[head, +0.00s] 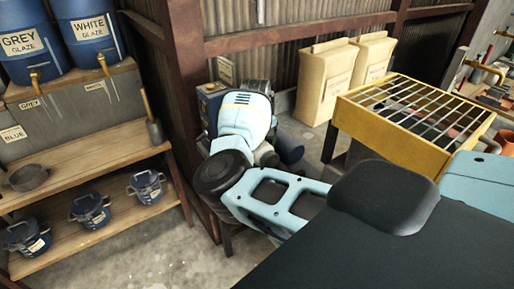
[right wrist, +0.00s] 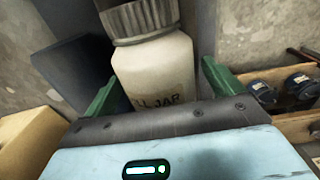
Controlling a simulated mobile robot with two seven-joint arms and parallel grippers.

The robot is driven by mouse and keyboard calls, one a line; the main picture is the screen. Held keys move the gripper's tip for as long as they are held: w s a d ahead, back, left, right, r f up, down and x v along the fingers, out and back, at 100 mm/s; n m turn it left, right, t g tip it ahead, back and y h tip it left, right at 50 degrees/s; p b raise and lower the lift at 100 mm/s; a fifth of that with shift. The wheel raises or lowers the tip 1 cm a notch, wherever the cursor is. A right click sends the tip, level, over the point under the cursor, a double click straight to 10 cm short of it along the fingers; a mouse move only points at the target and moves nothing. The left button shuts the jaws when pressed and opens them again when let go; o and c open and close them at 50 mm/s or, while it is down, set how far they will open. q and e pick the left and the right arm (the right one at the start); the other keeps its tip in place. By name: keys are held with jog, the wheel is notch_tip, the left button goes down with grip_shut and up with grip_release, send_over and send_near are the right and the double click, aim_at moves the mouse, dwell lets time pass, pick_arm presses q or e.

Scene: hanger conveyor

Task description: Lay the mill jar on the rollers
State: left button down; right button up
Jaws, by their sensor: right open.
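The mill jar (right wrist: 155,75) shows in the right wrist view as a cream body with dark lettering and a ribbed grey lid. My right gripper (right wrist: 158,78) is open, with one green finger on each side of the jar's body. A gap shows at the right finger; I cannot tell whether the left finger touches. In the head view my right arm reaches toward the back wall, and its fingertips and the jar are hidden. I cannot make out the rollers. My left gripper is not in view.
A dark box-like block (right wrist: 72,68) stands close to the jar. A wooden shelf (head: 95,215) with several blue buckets is at left. A yellow grated stand (head: 345,117) and two paper sacks (head: 325,85) are at right. Floor is clear before the shelf.

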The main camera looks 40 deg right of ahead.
jog(key=shift+r+p, duration=0.3)
jog(key=shift+r, duration=3.7)
jog(key=shift+a, duration=0.1)
